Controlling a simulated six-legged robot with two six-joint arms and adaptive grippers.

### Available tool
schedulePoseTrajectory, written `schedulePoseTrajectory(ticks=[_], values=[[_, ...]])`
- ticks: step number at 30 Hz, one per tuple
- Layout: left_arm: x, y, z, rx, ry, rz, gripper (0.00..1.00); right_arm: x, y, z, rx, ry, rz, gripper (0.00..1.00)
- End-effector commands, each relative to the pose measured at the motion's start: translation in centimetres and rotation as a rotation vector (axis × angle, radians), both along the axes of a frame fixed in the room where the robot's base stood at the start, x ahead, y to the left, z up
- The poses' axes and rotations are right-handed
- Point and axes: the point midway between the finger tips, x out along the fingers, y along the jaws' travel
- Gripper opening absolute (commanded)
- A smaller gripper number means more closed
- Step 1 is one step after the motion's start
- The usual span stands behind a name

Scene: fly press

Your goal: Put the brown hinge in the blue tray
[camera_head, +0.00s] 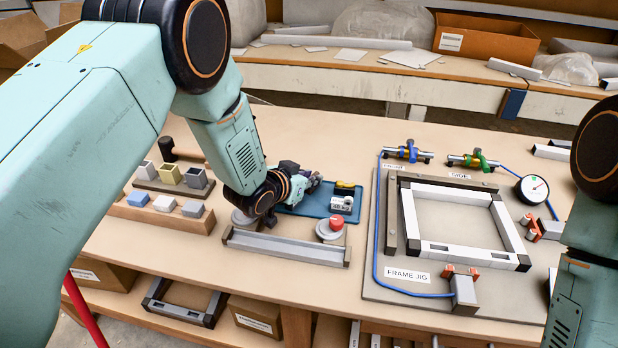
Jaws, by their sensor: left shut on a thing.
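The blue tray (318,211) lies on the table near the middle of the camera_head view, behind a grey metal rail. My left gripper (309,184) is low over the tray's left part, pointing to the right. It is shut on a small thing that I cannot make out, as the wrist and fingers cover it. I cannot pick out the brown hinge anywhere in view. My right arm comes in at the right edge, and its gripper is out of view below.
In the tray are a white block (341,205) and a yellow-and-black item (345,186). A red button (336,223) stands at its front edge. The frame jig (384,275) with hoses and clamps fills the right. Small blocks on wooden stands (165,227) are left. Bare tabletop lies in front.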

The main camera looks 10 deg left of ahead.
Motion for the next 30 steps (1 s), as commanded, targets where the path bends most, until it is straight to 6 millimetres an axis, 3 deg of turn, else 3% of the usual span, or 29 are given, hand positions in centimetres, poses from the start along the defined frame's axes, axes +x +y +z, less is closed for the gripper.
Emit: schedulePoseTrajectory(ticks=[3,4,12,23,30], values=[[0.0,0.0,-0.4,0.000,0.000,0.000,0.00,0.0,0.0,-0.3,0.000,0.000,0.000,0.40],[0.0,0.0,-0.4,0.000,0.000,0.000,0.21,0.0,0.0,-0.2,0.000,0.000,0.000,0.40],[0.0,0.0,-0.3,0.000,0.001,0.000,0.43,0.0,0.0,-0.2,0.000,0.000,0.000,0.40],[0.0,0.0,0.2,0.000,0.000,0.000,0.43,0.0,0.0,0.2,0.000,0.000,0.000,0.40],[-2.8,1.1,1.9,-0.001,0.001,0.002,0.43,0.0,0.0,0.9,0.000,0.000,0.000,0.40]])
